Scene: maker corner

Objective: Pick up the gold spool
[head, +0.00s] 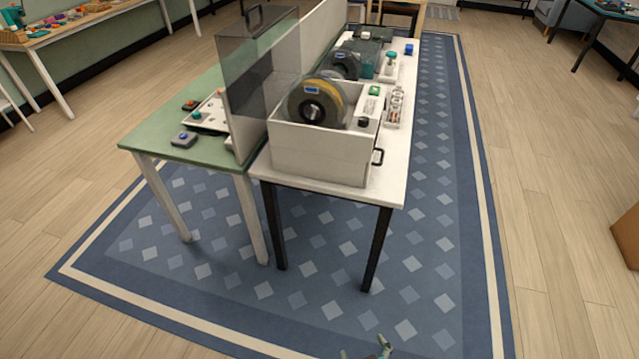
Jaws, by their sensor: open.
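The gold spool (312,98) has grey see-through flanges, a dark hub and a small blue label. It stands upright in the open white box (318,156) at the near end of the white table (394,184). The box walls hide its lower part. My gripper (366,350) shows only in part at the bottom edge, low over the rug. It is open and empty, well short of the table and apart from the spool.
A tinted clear panel (262,65) rises left of the box, between the white table and a green table (150,131). A dark spool (345,64) and small parts stand behind the box. The blue rug (330,265) is clear in front and to the right.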

